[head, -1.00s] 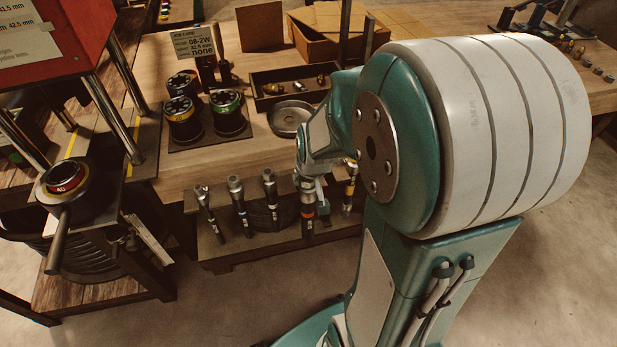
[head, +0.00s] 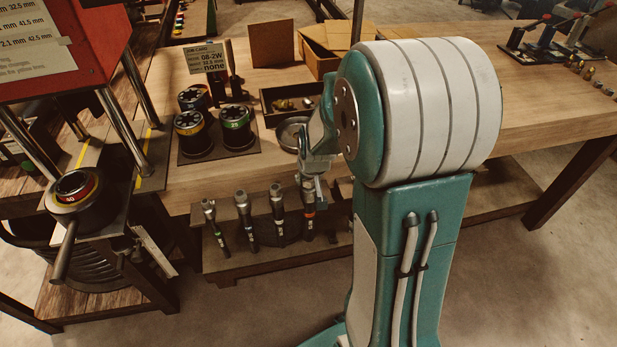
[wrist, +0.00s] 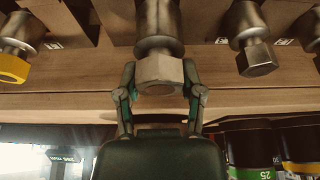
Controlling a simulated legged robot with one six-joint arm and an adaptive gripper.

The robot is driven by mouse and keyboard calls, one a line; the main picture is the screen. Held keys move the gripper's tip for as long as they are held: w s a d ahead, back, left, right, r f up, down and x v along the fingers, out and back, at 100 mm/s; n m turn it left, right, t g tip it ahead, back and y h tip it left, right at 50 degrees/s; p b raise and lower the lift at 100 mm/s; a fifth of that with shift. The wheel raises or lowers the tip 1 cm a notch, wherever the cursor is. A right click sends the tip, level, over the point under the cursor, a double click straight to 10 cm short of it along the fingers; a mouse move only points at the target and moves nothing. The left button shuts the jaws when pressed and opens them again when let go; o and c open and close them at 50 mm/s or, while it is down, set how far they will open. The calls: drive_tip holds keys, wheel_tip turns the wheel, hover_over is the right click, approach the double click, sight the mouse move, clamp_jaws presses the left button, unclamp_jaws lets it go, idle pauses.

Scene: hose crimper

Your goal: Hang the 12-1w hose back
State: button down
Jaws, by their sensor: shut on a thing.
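Several short hoses with metal end fittings hang in a row along the bench's front edge. My gripper (head: 308,180) is at the hose with the orange band (head: 310,212), at the right end of the visible row. In the wrist view my gripper (wrist: 160,76) is shut with one finger on each side of that hose's hex fitting (wrist: 160,72). The hose hangs upright in line with its neighbours. Its label is too small to read, so I cannot tell if it is the 12-1w hose. Whether the rack bears it is unclear.
Neighbouring hoses (head: 278,210) hang close on the left; a yellow fitting (wrist: 14,64) shows on the other side in the wrist view. Ring-shaped dies (head: 237,128), a round dish (head: 291,133) and a parts tray (head: 290,104) stand on the bench. The red crimper (head: 65,45) is at left.

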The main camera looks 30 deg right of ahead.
drive_tip(key=shift+c, duration=0.7)
unclamp_jaws()
drive_tip(key=v, duration=1.2)
drive_tip(key=shift+f, duration=0.1)
drive_tip(key=s+a+r+n, duration=0.1)
drive_tip(key=s+a+r, duration=0.2)
drive_tip(key=s+a, duration=0.2)
drive_tip(key=s+a+r+n+t+y, duration=0.1)
drive_tip(key=s+a+r, duration=0.3)
drive_tip(key=s, duration=0.6)
drive_tip(key=a, duration=0.2)
drive_tip(key=shift+s+a+n, duration=0.15)
drive_tip(key=shift+a+n, duration=0.2)
drive_tip(key=shift+n, duration=0.05)
